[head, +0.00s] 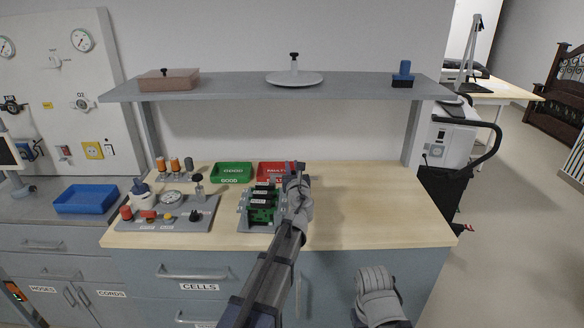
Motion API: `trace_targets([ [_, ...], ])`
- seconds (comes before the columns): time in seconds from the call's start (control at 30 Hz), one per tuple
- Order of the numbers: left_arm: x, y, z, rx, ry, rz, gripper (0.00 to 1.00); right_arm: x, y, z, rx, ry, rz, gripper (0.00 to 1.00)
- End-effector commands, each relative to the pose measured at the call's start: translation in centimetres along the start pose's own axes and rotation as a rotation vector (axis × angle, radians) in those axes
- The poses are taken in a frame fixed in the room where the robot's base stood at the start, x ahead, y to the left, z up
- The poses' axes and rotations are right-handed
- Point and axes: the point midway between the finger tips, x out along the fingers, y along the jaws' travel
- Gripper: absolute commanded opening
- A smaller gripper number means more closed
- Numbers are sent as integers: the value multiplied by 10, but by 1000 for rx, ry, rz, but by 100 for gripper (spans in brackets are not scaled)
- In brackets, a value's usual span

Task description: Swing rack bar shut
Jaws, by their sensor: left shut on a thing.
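A small grey rack (245,222) holding green and black modules (262,203) stands on the wooden bench top (370,215). My left gripper (297,168) is at the rack's right rear side, with its arm reaching in from below. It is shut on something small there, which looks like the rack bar. The gripper and wrist hide most of the bar, so its exact angle cannot be told. The rack's right side is partly behind my left arm. My right gripper does not show; only a part of my right arm is at the bottom right.
A green bin (231,172) and a red bin (270,170) sit behind the rack. A grey panel with knobs and a gauge (172,197) is at its left. A shelf (350,87) spans above. The bench's right side is clear.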

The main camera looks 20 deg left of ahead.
Motion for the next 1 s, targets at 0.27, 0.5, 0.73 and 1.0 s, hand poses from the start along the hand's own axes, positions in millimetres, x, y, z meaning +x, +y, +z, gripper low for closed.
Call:
trace_targets([
  [0.27,0,0,0,0,0,0,0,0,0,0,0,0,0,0],
  [0.5,0,0,0,0,0,0,0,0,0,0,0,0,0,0],
  [0.73,0,0,0,0,0,0,0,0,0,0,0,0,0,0],
  [1.0,-8,2,0,0,0,-95,0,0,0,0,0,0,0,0],
])
